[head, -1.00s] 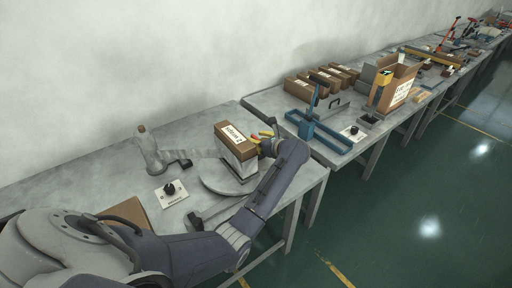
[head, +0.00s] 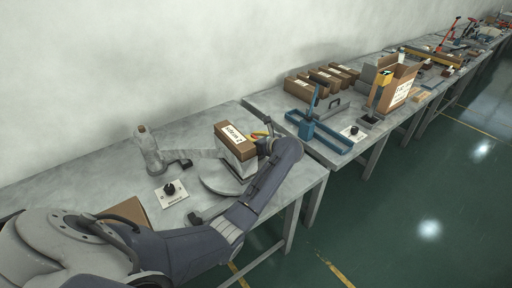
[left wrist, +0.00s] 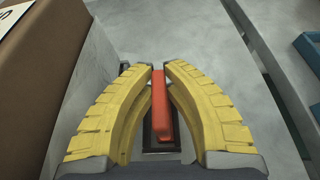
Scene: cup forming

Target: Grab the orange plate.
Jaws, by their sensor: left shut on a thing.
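The orange plate (left wrist: 161,110) is a thin, upright red-orange strip in the left wrist view. It stands lengthwise between the two curved yellow fingers of my left gripper (left wrist: 152,70). The fingers are shut on it near their tips. In the head view my left gripper (head: 262,137) is at the right side of the labelled brown box, partly hidden by my own wrist. Only a small bit of colour shows there, so the plate is hard to make out in that view. My right gripper is in neither view.
The brown labelled box (head: 234,136) sits on a white block above a round grey disc (head: 215,185). A blue frame (head: 325,135) stands on the neighbouring table.

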